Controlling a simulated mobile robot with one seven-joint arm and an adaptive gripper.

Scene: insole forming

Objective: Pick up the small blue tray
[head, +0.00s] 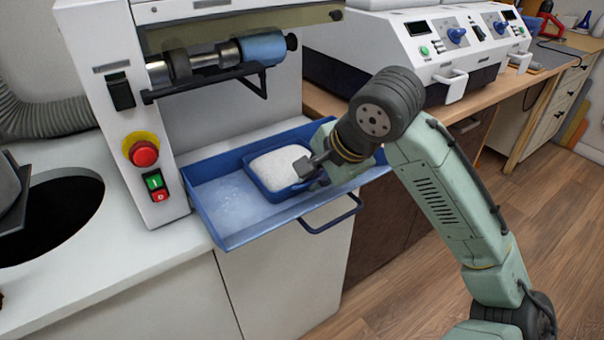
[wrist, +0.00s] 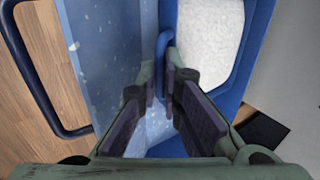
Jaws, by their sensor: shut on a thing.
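The small blue tray (head: 268,191) sits inside a wider blue pull-out tray (head: 222,200) under the grinding machine. It is filled with a white, grainy material (head: 274,168). My gripper (head: 309,168) is at the right side of the small tray. In the wrist view the small tray (wrist: 231,98) is at the upper right, and its blue loop handle (wrist: 163,48) runs down between the two fingers. My gripper (wrist: 161,88) is shut on that handle. The part of the handle between the fingertips is partly hidden.
The pull-out tray has its own dark blue front handle (head: 335,216). The machine's roller (head: 220,58) and its bracket overhang the back of the tray. A red stop button (head: 143,153) is to the left. A white two-dial machine (head: 430,45) stands behind my arm.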

